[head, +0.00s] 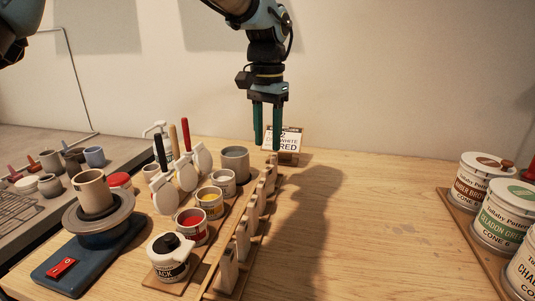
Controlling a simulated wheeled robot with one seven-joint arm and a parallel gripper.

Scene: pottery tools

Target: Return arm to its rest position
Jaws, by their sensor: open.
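My gripper (267,143) hangs from my arm at the upper middle of the head view. Its two green fingers point down and are apart, with nothing between them. It is in front of a small sign (287,137) that stands on the wooden table (390,235); the left part of the sign is partly hidden behind a finger.
Left are a pottery wheel (98,213) with a cup (95,192), paint jars (192,226), upright tools (187,157) and a slotted wooden rack (243,240). Large glaze tubs (505,216) stand at the right. The table between rack and tubs is clear.

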